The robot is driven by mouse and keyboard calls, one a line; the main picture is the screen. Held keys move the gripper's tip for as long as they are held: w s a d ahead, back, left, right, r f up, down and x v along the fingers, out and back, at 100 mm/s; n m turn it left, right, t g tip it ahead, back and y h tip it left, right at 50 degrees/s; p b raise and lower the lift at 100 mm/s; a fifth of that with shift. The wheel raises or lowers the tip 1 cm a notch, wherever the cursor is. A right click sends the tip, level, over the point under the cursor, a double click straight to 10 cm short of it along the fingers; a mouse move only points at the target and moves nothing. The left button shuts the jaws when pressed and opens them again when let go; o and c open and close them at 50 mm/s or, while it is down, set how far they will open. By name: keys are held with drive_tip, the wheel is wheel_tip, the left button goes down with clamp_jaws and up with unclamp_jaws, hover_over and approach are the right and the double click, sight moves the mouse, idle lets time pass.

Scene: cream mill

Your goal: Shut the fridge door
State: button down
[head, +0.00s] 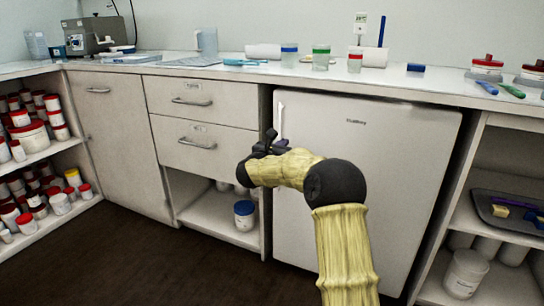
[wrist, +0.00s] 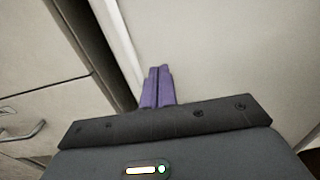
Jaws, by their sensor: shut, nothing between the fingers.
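The white fridge door (head: 385,150) stands under the counter, with an upright pale handle (head: 280,118) near its left edge. The door looks nearly in line with the cabinet fronts; I cannot tell whether it is fully shut. A dark gap runs along its left edge, and the door also fills much of the wrist view (wrist: 230,50). My gripper (head: 268,146) is in front of the door's left edge, below the handle. Its purple fingers (wrist: 156,86) are together and empty. I cannot tell whether they touch the door. My arm hides part of the door's lower middle.
Drawers (head: 190,98) and an open cubby with a blue-lidded jar (head: 244,215) are left of the fridge. Open shelves with a dark tray (head: 482,205) are on the right. The counter (head: 230,70) holds cups and tools. The dark floor (head: 130,260) at front left is clear.

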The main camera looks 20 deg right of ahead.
drive_tip(key=p+v, duration=0.2)
drive_tip(key=v, duration=0.5)
drive_tip(key=shift+s+a, duration=0.2)
drive_tip(key=shift+f, duration=0.1)
